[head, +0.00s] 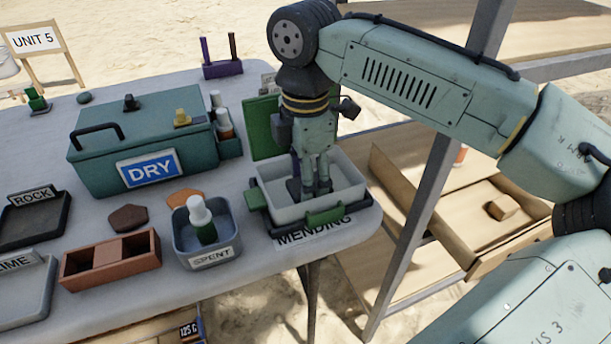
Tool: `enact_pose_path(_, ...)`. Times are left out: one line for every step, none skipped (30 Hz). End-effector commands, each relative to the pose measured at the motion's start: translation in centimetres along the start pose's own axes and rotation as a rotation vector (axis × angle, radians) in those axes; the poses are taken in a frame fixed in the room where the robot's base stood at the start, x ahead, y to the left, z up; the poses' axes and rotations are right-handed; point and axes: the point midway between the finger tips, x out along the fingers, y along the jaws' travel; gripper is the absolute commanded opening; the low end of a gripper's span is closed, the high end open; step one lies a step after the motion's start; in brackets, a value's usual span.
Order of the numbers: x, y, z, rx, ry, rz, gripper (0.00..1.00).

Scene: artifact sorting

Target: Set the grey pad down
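My gripper (308,192) points down into a white tray (348,196) with green handles, at the right end of the table. Its fingertips are low inside the tray, near the floor of it. I cannot make out a grey pad for certain; anything between or under the fingers is hidden by them. Whether the fingers are shut on something cannot be told from this view. A label reading MENDING (318,232) lies on the table in front of the tray, partly covered by it.
Left of the tray stand a grey SPENT bin (210,262) holding a white-capped green bottle (200,217), a brown divided box (110,260) and a teal DRY case (140,115). A green panel (264,128) stands close behind the tray.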

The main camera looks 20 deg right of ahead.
Motion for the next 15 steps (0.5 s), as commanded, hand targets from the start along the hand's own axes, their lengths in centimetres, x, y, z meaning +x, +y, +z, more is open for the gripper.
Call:
enact_pose_path(0.0,0.0,0.0,0.0,0.0,0.0,0.54)
enact_pose_path(0.0,0.0,0.0,0.0,0.0,0.0,0.54)
enact_pose_path(0.0,0.0,0.0,0.0,0.0,0.0,0.54)
enact_pose_path(-0.1,0.0,0.0,0.0,0.0,0.0,0.54)
enact_pose_path(-0.1,0.0,0.0,0.001,-0.001,0.0,0.54)
enact_pose_path(-0.2,0.0,0.0,0.001,-0.002,0.0,0.54)
enact_pose_path(-0.4,0.0,0.0,0.001,-0.002,0.0,0.54)
enact_pose_path(-0.8,0.1,0.0,0.0,0.001,0.001,0.54)
enact_pose_path(-1.3,0.1,-0.1,-0.001,0.002,0.002,0.54)
enact_pose_path(-1.8,0.1,-0.1,-0.001,0.002,0.002,0.54)
enact_pose_path(-2.4,0.1,-0.1,-0.001,0.003,0.003,0.54)
enact_pose_path(-3.2,0.1,-0.1,-0.001,0.004,0.003,0.54)
enact_pose_path(-3.9,0.1,-0.1,-0.002,0.003,0.002,0.54)
enact_pose_path(-4.6,0.1,-0.1,-0.003,0.003,0.004,0.54)
enact_pose_path(-5.5,0.1,-0.1,-0.002,0.004,0.003,0.54)
